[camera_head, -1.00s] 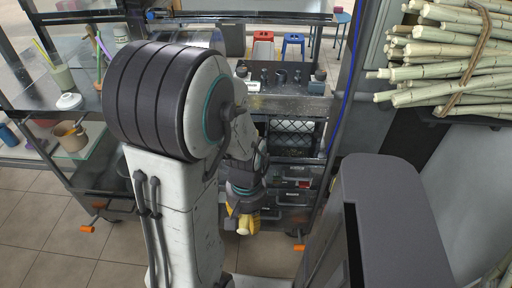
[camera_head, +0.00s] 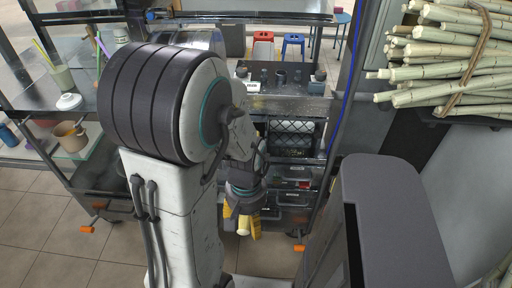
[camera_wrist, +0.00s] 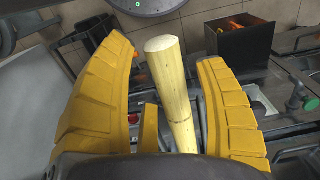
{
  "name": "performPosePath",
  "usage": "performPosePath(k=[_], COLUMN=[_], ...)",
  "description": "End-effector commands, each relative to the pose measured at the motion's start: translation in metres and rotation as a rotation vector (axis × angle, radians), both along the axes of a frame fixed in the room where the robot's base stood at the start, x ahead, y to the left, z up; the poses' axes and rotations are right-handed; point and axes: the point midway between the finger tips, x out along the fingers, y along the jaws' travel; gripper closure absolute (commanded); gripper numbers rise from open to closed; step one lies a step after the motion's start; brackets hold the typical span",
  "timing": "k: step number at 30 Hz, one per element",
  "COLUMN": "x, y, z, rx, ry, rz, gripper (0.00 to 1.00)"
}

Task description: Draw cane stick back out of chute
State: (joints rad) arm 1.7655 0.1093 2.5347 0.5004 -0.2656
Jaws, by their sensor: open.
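The pale yellow cane stick (camera_wrist: 172,85) stands lengthwise between the two yellow fingers of my gripper (camera_wrist: 172,72) in the wrist view. Its round cut end points up in that picture. There are visible gaps on both sides, so the fingers are open around the stick and not closed on it. In the head view, my gripper (camera_head: 242,222) hangs low in front of the metal cart, with the stick's pale end (camera_head: 243,226) between its fingers. The stick's other end is hidden behind the gripper's base. I cannot make out the chute.
The metal cart (camera_head: 290,104) has drawers and a dark mesh-covered opening. A bundle of cut canes (camera_head: 450,60) lies on a shelf at the upper right. A glass shelf with a tan cup (camera_head: 70,135) is at left. Tiled floor (camera_head: 40,225) is open at lower left.

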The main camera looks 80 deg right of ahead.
Motion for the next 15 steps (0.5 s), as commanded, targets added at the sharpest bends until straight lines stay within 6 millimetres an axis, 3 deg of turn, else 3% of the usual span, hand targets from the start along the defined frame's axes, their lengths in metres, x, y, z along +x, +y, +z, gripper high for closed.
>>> performPosePath(k=[15], x=[0.000], y=[-0.002], z=[0.072], rx=[-0.007], ry=[0.002], rz=[0.000], gripper=[0.35])
